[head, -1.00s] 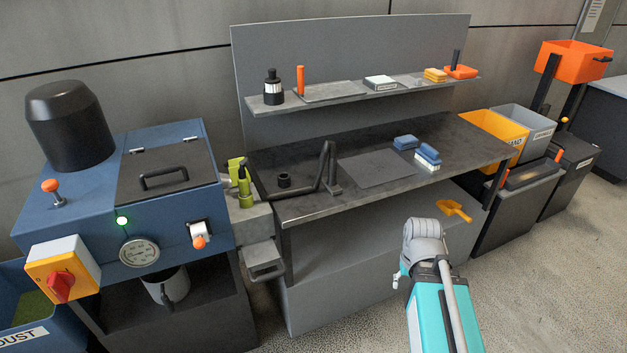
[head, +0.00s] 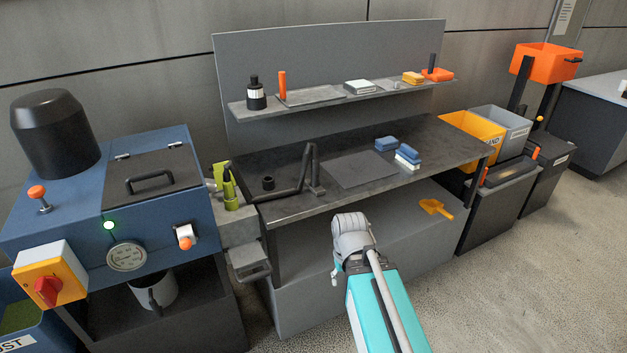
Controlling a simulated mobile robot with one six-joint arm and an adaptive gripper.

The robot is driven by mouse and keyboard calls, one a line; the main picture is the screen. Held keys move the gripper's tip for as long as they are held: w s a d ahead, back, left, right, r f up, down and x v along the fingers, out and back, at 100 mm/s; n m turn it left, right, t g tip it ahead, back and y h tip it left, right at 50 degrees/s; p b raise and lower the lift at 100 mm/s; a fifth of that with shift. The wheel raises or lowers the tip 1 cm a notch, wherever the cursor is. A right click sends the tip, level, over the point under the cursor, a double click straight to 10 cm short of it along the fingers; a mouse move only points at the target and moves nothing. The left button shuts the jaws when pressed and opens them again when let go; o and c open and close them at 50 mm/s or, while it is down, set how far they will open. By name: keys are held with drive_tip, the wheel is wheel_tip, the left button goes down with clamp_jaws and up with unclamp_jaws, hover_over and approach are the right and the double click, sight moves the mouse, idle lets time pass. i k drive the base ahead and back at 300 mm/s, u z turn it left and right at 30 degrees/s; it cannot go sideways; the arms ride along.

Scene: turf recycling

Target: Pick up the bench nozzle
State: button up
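A bent black tube (head: 308,170) stands on the dark workbench (head: 430,147) in the head view, left of a flat grey mat. It looks like the bench nozzle, though I cannot be sure. My arm, teal with a rounded grey joint, reaches up from the bottom in front of the bench's front edge. Its fingers do not show, so I cannot see whether they are open or shut. No contact with the tube shows.
A green fitting (head: 228,186) stands at the bench's left end, beside the blue machine (head: 60,222). Blue and white blocks (head: 407,157) lie right of the mat (head: 360,170). A shelf (head: 300,106) holds a bottle and small items. An orange scoop (head: 434,207) lies below. Bins stand right.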

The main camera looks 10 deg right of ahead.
sight(312, 183)
drive_tip(key=z, duration=0.05)
drive_tip(key=i, duration=1)
drive_tip(key=u, duration=0.05)
